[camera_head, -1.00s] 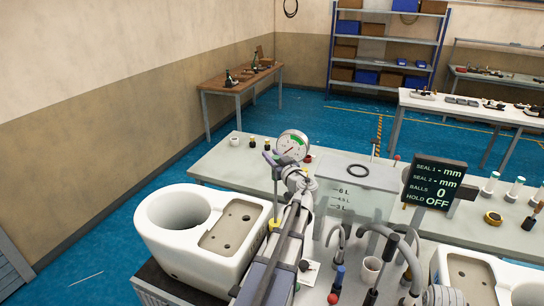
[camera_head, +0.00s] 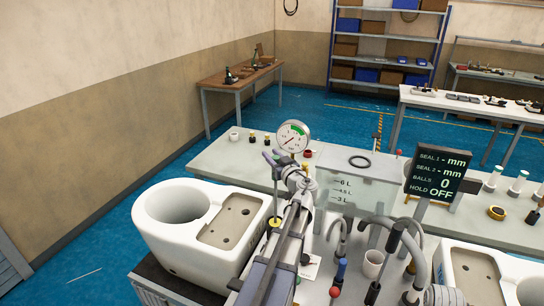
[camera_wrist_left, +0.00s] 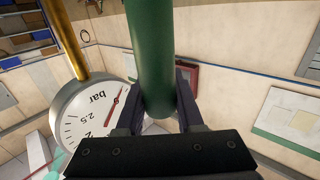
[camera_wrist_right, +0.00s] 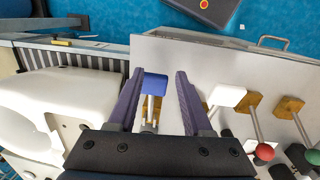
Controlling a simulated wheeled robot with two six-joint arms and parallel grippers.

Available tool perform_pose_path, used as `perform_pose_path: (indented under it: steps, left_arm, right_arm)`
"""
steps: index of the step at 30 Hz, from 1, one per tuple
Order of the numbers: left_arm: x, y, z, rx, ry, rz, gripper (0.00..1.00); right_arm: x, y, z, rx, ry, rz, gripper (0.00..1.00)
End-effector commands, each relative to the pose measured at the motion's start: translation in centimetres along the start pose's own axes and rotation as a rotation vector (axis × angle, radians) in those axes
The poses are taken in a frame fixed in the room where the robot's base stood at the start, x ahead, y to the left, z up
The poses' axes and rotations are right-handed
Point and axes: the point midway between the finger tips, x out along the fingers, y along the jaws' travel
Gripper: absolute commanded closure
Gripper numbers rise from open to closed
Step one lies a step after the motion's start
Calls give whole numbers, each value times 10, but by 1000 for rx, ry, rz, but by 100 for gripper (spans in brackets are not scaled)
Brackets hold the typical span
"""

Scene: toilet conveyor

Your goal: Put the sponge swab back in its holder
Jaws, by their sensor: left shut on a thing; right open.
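My left gripper (camera_head: 271,158) is beside the pressure gauge. In the left wrist view it is shut on a green cylinder (camera_wrist_left: 152,50), which looks like a handle. In the head view a thin dark rod (camera_head: 275,190) hangs below the gripper, down to a small yellow piece (camera_head: 273,221) near the white toilet's edge. I cannot make out the sponge end or which part is its holder. My right gripper (camera_wrist_right: 154,95) is open, with a blue-topped tool (camera_wrist_right: 155,83) showing between its fingers, apart from them. I cannot pick out the right gripper in the head view.
A white toilet (camera_head: 165,246) stands at left, another (camera_head: 470,290) at right. The pressure gauge (camera_head: 293,137), a clear marked tank (camera_head: 345,192) and a display (camera_head: 436,175) stand behind. Curved hoses, a white cup (camera_head: 373,264) and a red-knobbed handle (camera_head: 334,292) crowd the middle.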

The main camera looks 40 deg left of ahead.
Motion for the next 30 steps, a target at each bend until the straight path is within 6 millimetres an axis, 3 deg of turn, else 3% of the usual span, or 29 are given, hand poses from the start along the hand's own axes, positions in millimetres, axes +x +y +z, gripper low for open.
perform_pose_path:
  steps: [30]
  left_arm:
    - [0,0,41,0,0,0,100]
  right_arm:
    - [41,-4,-4,1,4,0,50]
